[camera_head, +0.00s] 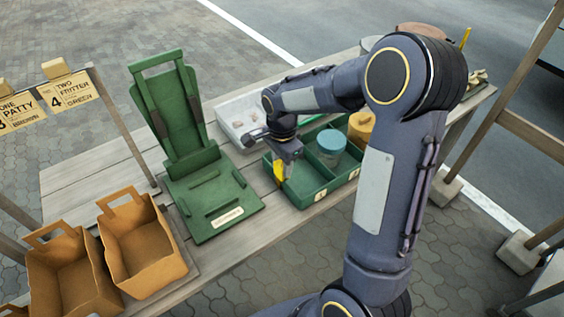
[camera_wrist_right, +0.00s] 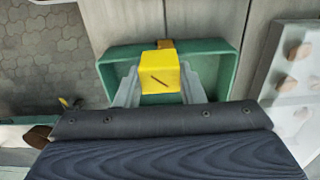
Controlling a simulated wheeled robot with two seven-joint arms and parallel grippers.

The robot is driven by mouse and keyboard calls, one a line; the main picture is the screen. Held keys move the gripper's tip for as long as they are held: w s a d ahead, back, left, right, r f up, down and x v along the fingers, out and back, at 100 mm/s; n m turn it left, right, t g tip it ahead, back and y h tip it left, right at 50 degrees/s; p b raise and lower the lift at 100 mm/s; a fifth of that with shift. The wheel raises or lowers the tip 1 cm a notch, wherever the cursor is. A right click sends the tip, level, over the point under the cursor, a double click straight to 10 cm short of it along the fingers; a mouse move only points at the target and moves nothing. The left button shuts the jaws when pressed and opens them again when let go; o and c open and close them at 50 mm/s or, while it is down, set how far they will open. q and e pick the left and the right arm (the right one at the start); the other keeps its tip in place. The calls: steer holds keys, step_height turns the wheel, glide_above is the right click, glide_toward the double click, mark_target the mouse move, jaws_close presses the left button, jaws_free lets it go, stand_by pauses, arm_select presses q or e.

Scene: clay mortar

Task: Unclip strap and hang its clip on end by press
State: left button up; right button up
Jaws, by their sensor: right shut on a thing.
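My right gripper (camera_head: 281,174) is shut on a yellow block-like piece (camera_wrist_right: 160,74), which has a short dark mark. It is at the near left compartment of the green tray (camera_head: 312,194). In the right wrist view the fingers (camera_wrist_right: 160,86) grip it from both sides, with the tray's green rim (camera_wrist_right: 222,54) around it. Whether it touches the tray is unclear. A small brown piece (camera_wrist_right: 165,44) shows just beyond it. The green press (camera_head: 212,205) stands open left of the gripper, its lid (camera_head: 166,105) raised. No strap can be made out for certain. My left gripper is not in view.
Order cards (camera_head: 71,91) with wooden blocks hang on a rail (camera_head: 122,125) ending by the press. Two brown paper baskets (camera_head: 148,250) stand at the front left. A blue-lidded jar (camera_head: 331,143) is in the tray. A white tray (camera_head: 238,119) lies behind.

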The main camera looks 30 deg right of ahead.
steer(key=shift+f, duration=0.1)
steer(key=shift+f+b, duration=0.55)
steer(key=shift+f, duration=0.05)
steer(key=shift+f, duration=0.1)
stand_by(0.4)
steer(key=shift+f+b, duration=0.45)
steer(key=shift+f, duration=0.05)
steer(key=o, duration=1.4)
steer(key=shift+o, duration=0.2)
steer(key=shift+r, duration=0.1)
